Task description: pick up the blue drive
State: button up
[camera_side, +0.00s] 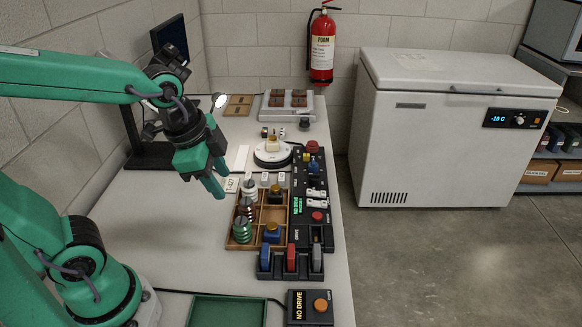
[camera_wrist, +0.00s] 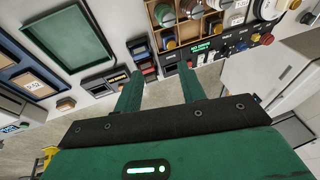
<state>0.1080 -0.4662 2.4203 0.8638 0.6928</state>
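The blue drive (camera_side: 265,257) stands upright in the left slot of a black rack (camera_side: 290,276), beside a red drive (camera_side: 291,258) and a grey drive (camera_side: 316,260). In the wrist view the blue drive (camera_wrist: 138,46) appears small at the upper end of the rack, beyond my fingertips. My gripper (camera_side: 219,184) hangs above the bench, left of and behind the rack, near the wooden sorter. In the wrist view my gripper (camera_wrist: 161,72) has its two fingers apart with nothing between them.
The wooden sorter (camera_side: 258,236) holds several coiled and knobbed pieces behind the rack. A black panel (camera_side: 298,190) runs along its right side. A green tray (camera_side: 227,311) and a NO DRIVE box (camera_side: 311,307) are in front. The bench left of the sorter is clear.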

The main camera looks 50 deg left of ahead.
jog(key=w+d+f+m+g, duration=0.2)
jog(key=w+d+f+m, duration=0.15)
jog(key=m, duration=0.45)
jog(key=m+g, duration=0.2)
jog(key=m, duration=0.8)
send_over(265, 250)
jog(key=shift+f, duration=3.7)
jog(key=shift+f, duration=1.3)
jog(key=shift+f, duration=2.55)
grip_shut()
